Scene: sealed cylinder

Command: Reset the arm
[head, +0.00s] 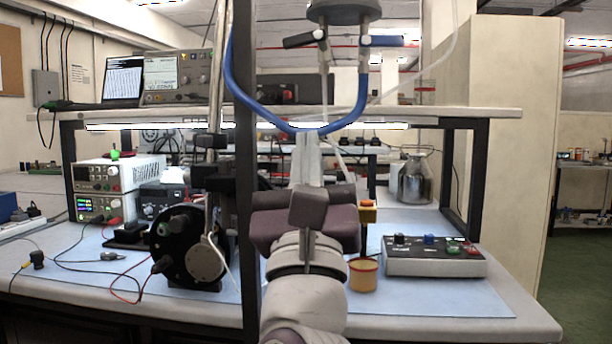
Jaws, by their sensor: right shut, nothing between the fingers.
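My right arm rises from the bottom middle of the head view. Its right gripper (308,150) points away from me over the bench, with pale fingers shut and nothing seen between them. The dark purple-grey gripper body and wrist hide part of the bench behind. My left gripper is not in view. A small yellow-orange cylinder (363,276) stands on the bench just right of my right forearm. A silvery metal canister (415,182) stands farther back on the right.
A grey button box (434,258) sits right on the blue mat (450,301). A black round device (186,247) and stacked instruments (97,190) stand left. An upper shelf (440,113) crosses the bench. A blue tubular frame (236,80) hangs above the gripper. A dark post (246,200) stands close left.

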